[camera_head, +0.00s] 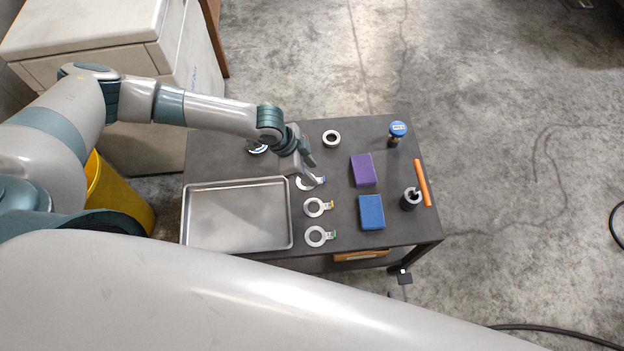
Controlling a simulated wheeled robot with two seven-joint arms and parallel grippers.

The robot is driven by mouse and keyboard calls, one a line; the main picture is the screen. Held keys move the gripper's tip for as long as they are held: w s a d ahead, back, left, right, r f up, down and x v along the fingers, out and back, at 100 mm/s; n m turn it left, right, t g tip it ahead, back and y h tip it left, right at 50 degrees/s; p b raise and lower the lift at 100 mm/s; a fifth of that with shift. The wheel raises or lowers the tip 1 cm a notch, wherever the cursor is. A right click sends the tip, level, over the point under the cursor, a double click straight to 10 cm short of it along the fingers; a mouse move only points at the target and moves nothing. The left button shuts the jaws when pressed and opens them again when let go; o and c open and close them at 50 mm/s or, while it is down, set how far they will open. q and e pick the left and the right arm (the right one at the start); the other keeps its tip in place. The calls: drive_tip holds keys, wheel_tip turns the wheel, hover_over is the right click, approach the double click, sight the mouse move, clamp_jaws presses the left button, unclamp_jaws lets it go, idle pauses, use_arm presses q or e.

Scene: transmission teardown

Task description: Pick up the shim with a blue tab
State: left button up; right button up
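The shim with a blue tab (303,186) is a pale flat ring on the dark table, partly hidden under my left gripper (314,173). Its blue tab shows at the right, beside the fingertips. My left gripper points down at it from the upper left, with its two fingers apart. I cannot tell how high the fingertips are above the shim. Below it lie a shim with a yellow tab (313,209) and a shim with a green tab (316,238). My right gripper is out of view.
An empty metal tray (289,215) is at the table's left. A purple block (363,170), a blue block (371,212), a dark cylinder (408,201), an orange rod (422,183) and a blue-capped item (398,130) stand right. A pale ring (332,139) lies behind.

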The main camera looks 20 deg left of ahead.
sight(323, 178)
drive_tip(key=shift+w+r, duration=0.1)
